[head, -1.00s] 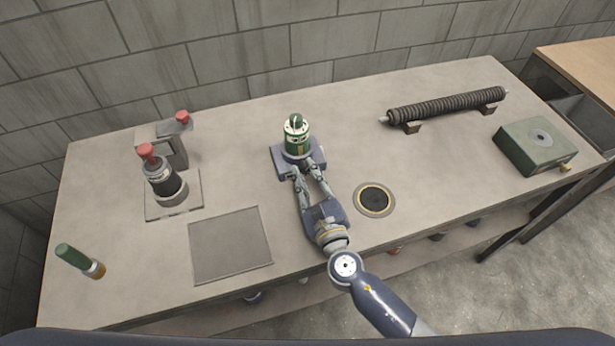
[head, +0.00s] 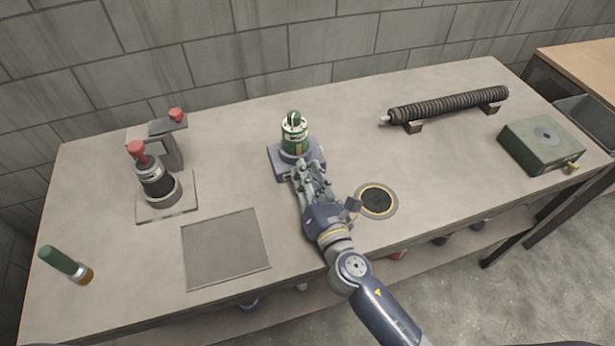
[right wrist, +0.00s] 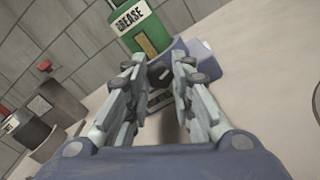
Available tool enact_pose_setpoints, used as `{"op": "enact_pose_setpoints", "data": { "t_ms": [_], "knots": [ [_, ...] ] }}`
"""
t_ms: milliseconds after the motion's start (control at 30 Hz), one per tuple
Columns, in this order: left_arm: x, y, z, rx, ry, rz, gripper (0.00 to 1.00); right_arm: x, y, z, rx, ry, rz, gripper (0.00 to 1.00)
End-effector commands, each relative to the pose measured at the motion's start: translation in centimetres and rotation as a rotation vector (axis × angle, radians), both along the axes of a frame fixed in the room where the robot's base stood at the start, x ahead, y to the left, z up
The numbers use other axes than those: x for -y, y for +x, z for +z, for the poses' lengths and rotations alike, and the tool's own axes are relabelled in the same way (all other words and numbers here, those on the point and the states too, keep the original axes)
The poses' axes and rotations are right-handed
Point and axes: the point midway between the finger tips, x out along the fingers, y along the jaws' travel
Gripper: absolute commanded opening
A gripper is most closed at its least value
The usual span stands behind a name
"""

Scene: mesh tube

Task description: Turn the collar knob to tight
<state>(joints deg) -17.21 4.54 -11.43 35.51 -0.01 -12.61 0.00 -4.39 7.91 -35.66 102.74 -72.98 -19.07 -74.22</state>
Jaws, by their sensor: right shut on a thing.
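A green grease canister (head: 294,137) with a metal loop on top stands upright in a blue-grey collar base (head: 282,168) near the middle of the bench. Its label shows in the right wrist view (right wrist: 136,20). My right gripper (head: 307,170) is at the near side of this base, with its fingers pointing at it. In the right wrist view my fingertips (right wrist: 160,76) close on a small dark knob (right wrist: 160,75) at the front of the base. The fingers hide much of the knob, and I cannot read its setting. My left gripper is not in view.
A red-topped dark cylinder (head: 156,186) and a grey stand (head: 166,150) are at the left. A green-handled tool (head: 62,262) lies front left. A flat grey plate (head: 225,248), a round dark hole (head: 377,200), a ribbed roller (head: 449,105) and a green box (head: 540,145) surround the canister.

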Motion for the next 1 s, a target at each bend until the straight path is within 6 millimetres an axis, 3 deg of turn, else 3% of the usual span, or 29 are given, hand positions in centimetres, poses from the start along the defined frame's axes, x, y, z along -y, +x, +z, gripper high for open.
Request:
{"op": "enact_pose_setpoints", "data": {
  "t_ms": [400,1000],
  "knots": [
    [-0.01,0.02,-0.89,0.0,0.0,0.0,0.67,0.04,-0.01,-0.16,-0.074,0.222,0.0,0.0],
    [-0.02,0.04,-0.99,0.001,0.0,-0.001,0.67,0.03,-0.02,-0.14,-0.09,0.27,0.0,0.0]
  ]
}}
